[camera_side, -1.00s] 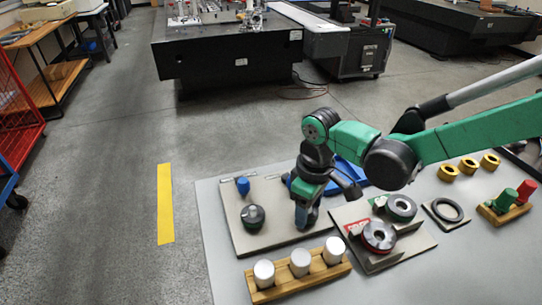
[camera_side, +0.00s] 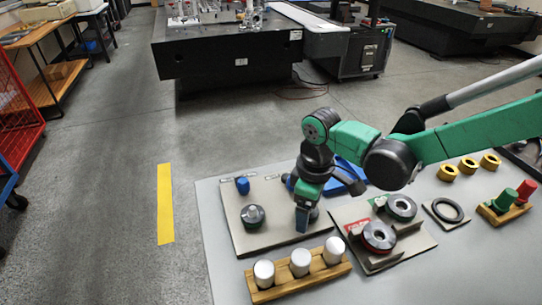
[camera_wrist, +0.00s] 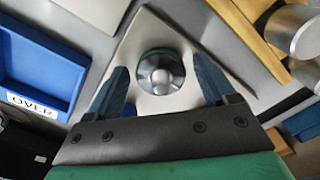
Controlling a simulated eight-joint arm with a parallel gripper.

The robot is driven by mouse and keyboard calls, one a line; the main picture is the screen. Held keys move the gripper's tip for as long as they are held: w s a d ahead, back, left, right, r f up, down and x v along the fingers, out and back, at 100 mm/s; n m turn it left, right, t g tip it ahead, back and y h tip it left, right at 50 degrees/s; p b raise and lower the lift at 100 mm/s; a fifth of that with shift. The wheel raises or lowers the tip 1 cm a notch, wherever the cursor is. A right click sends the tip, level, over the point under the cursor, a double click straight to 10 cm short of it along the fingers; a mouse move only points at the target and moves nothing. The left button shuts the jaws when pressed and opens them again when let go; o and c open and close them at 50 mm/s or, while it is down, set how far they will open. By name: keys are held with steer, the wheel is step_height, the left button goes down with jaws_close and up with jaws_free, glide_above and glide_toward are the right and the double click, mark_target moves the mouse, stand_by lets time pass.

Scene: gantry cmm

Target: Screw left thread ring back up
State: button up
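Two thread rings lie on the grey stand (camera_side: 396,259) at the right: a dark ring with a red edge (camera_side: 379,237) in front and a dark ring with a green edge (camera_side: 401,207) behind. A dark round piece with a green band (camera_side: 253,216) sits on the grey plate (camera_side: 276,238). In the wrist view this round piece (camera_wrist: 160,74) shows between the fingers, beyond their tips. My gripper (camera_side: 304,226) is open and empty, over the plate's right part, apart from the round piece. Its spread fingers show in the wrist view (camera_wrist: 159,85).
A blue knob (camera_side: 242,186) stands behind the round piece. A wooden rack (camera_side: 300,278) with silver cylinders (camera_side: 300,262) is in front. A blue tray marked OVER (camera_wrist: 37,67) lies behind my gripper. Yellow rings (camera_side: 468,166) and a wooden block with plugs (camera_side: 505,214) are farther right.

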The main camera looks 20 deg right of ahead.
steer(key=shift+r, duration=0.1)
steer(key=shift+r, duration=2.7)
steer(key=shift+d+r, duration=0.1)
steer(key=s+d+r+m+t, duration=0.3)
steer(key=d+m, duration=0.1)
steer(key=d, duration=0.4)
steer(key=s+d+r+m+t, duration=0.3)
steer(key=s+d+m+t, duration=0.1)
steer(key=d, duration=0.4)
steer(key=shift+m, duration=0.6)
